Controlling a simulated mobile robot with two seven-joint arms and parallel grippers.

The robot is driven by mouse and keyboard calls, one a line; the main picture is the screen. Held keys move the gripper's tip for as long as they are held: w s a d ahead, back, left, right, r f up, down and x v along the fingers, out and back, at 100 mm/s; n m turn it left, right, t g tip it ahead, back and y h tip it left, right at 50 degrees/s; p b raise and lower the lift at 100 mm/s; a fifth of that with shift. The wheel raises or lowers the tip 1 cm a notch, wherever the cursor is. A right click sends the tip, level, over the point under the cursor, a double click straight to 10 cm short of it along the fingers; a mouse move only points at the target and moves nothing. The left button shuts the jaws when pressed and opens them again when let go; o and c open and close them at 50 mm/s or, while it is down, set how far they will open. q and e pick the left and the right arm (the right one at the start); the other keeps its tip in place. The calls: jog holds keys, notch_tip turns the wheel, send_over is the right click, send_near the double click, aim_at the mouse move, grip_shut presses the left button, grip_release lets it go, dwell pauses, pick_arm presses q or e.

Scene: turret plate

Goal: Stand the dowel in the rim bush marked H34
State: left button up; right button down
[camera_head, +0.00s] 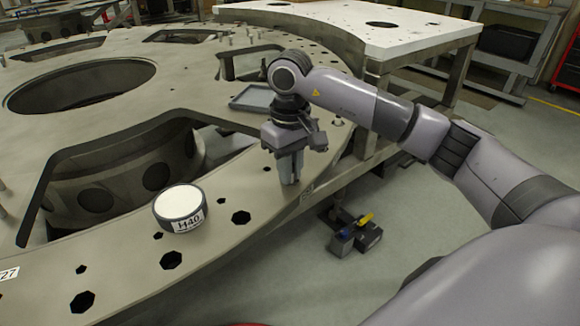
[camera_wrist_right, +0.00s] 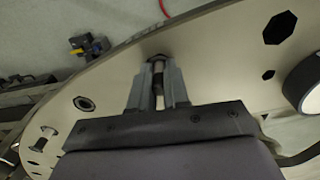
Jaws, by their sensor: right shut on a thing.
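My right gripper (camera_head: 290,183) points down at the outer rim of the big grey turret plate (camera_head: 120,255). It also shows in the wrist view (camera_wrist_right: 158,75), where it is shut on a small grey and dark dowel (camera_wrist_right: 159,88). The dowel stands roughly in line with the fingers. A dark opening in the rim shows at the fingertips; I cannot tell whether the dowel's end is in it. The fingers hide the dowel in the head view. I cannot read a mark H34 anywhere. My left gripper is not in view.
A round, white-topped part marked H40 (camera_head: 180,207) stands on the rim, left of the gripper. A grey tray (camera_head: 254,99) lies behind the gripper. Several dark holes and large cutouts break the plate. A ringed hole (camera_wrist_right: 84,103) shows in the wrist view.

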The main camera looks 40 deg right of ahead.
jog(key=c, duration=1)
grip_release()
jog(key=shift+c, duration=0.2)
jog(key=shift+r, duration=3.6)
